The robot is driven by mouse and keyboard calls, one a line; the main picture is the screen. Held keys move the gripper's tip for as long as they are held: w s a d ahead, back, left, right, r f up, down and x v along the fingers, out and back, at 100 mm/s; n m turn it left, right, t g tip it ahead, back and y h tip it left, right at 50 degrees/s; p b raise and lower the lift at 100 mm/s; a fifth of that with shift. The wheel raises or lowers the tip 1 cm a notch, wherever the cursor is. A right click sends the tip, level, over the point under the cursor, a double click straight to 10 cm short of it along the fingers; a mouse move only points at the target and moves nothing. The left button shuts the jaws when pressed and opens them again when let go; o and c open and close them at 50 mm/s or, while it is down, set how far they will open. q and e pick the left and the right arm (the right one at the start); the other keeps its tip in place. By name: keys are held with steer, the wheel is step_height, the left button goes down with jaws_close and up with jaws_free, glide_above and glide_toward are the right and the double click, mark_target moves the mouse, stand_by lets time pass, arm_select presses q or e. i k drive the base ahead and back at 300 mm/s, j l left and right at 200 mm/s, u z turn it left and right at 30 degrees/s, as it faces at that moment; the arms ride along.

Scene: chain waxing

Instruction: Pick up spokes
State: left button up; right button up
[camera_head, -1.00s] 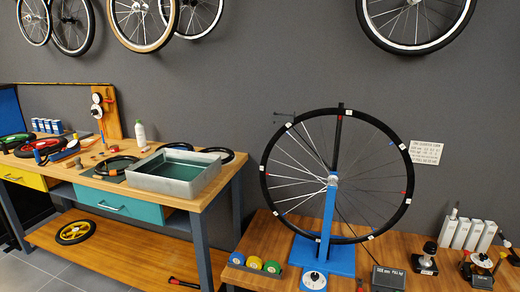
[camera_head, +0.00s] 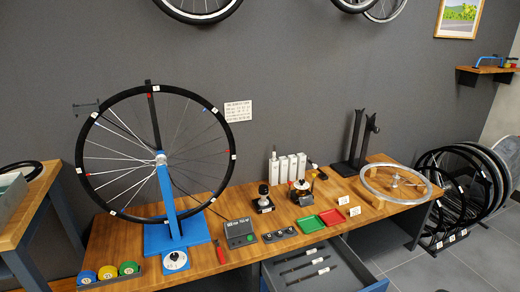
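Neither of my grippers shows in the head view. Thin spokes (camera_head: 119,138) run inside a large black-rimmed wheel (camera_head: 83,193) on a blue stand (camera_head: 170,212). An open drawer (camera_head: 370,288) under the bench holds several thin dark strips with white labels (camera_head: 318,260); I cannot tell whether these are loose spokes. Several upright white boxes (camera_head: 292,167) stand at the back of the bench; their contents are not visible.
The wooden bench (camera_head: 115,245) also carries a dark device (camera_head: 239,233), a green tray (camera_head: 310,223), a red tray (camera_head: 331,216) and a silver rim (camera_head: 377,196) at right. Black wheels (camera_head: 455,190) stand on the floor at far right. Grey floor is clear at lower right.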

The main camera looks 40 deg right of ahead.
mark_target(323, 271)
steer(key=z, duration=1.2)
steer(key=i+l+z, duration=0.4)
steer(key=i+l, duration=0.05)
steer(key=i, duration=0.1)
